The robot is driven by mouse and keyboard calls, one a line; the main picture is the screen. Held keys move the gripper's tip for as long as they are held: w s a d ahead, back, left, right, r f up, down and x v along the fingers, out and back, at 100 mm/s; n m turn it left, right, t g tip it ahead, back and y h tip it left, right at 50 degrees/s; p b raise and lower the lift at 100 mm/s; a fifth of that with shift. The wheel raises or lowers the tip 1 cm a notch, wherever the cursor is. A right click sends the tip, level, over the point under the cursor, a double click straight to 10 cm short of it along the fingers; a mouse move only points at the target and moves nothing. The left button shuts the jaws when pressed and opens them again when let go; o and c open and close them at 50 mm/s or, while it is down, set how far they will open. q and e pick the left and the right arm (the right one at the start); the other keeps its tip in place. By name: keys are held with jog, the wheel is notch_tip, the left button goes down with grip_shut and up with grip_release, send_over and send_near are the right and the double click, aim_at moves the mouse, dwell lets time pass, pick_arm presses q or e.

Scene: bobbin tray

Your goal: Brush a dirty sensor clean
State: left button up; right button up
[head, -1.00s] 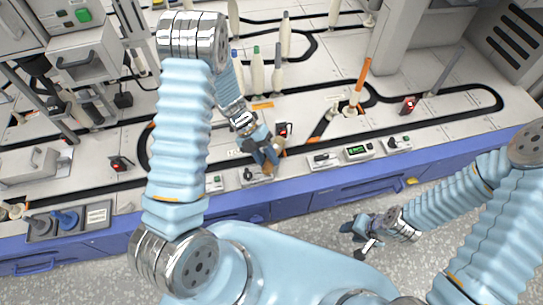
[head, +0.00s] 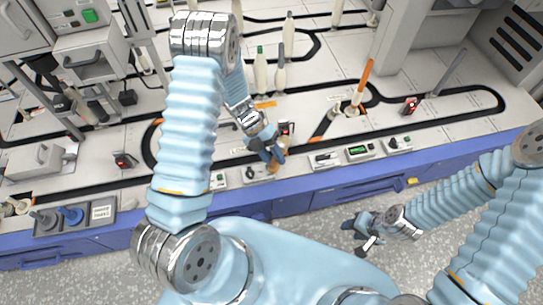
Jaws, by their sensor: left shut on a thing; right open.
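My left gripper (head: 268,152) is low over the front of the bench, shut on a small brown brush (head: 284,141) that is partly hidden by the fingers. A small dark sensor (head: 287,128) with a pale front stands right behind the brush. I cannot tell whether the bristles touch it. Two similar sensors with red lights stand at the left (head: 125,161) and at the right (head: 410,105) beside the black track. My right gripper (head: 362,232) is open and empty, in front of the bench above the floor.
Several pale bobbins (head: 261,72) stand along the black track behind my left gripper. Control boxes (head: 359,152) line the front edge. An orange post (head: 361,86) stands to the right.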

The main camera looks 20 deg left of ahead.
pick_arm(q)
jog(key=shift+w+d+r, duration=0.15)
jog(key=shift+w+d, duration=0.1)
jog(key=shift+d, duration=0.15)
jog(key=s+d, duration=0.1)
jog(key=s, duration=0.1)
jog(key=s+d+p, duration=0.1)
jog(key=s, duration=0.1)
jog(key=shift+d, duration=0.35)
jog(key=shift+s+d, duration=0.35)
jog(key=shift+s, duration=0.15)
jog(key=shift+s+d+p, duration=0.25)
jog(key=shift+s+d, duration=0.2)
jog(key=shift+s, duration=0.2)
jog(key=shift+s+d+p, duration=0.2)
jog(key=shift+s+d, duration=0.2)
jog(key=shift+s, duration=0.2)
